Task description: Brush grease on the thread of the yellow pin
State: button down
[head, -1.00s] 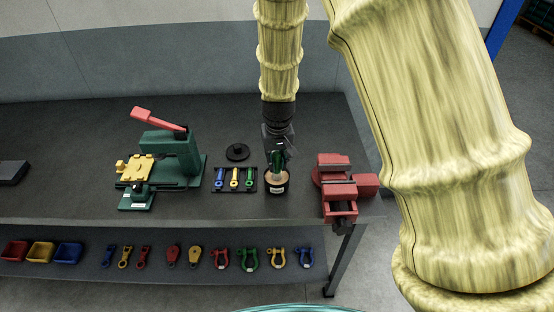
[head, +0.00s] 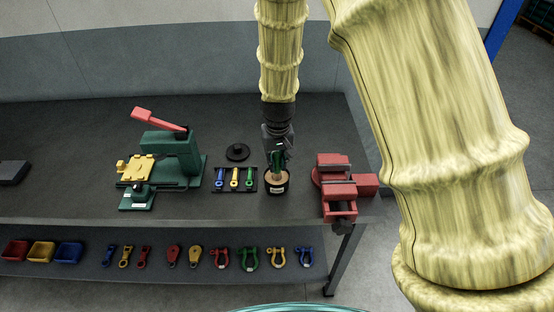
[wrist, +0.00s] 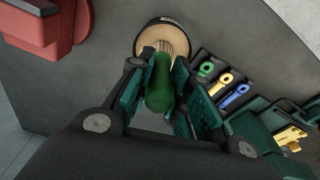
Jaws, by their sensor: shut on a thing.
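My gripper (head: 277,152) is shut on the green handle of a brush (wrist: 160,85). The brush is upright over the grease pot, and its pale bristles (wrist: 166,47) are at the tan grease. I cannot tell how deep they reach. The pot (head: 268,187) is round and black with a white label; its tan contents also show in the wrist view (wrist: 148,37). The yellow pin (head: 234,178) lies in the middle of a black rack left of the pot, between a blue pin (head: 220,178) and a green pin (head: 249,178). Its thread is too small to make out.
A red vise (head: 338,187) stands right of the pot. A green press (head: 172,155) with a red lever and a yellow block stands left of the rack. A black round piece (head: 237,152) lies behind the rack. The back of the bench is clear.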

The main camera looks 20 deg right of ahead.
dwell(0.5)
jog(key=shift+r+p, duration=2.85)
jog(key=shift+r, duration=0.6)
jog(key=shift+d, duration=0.1)
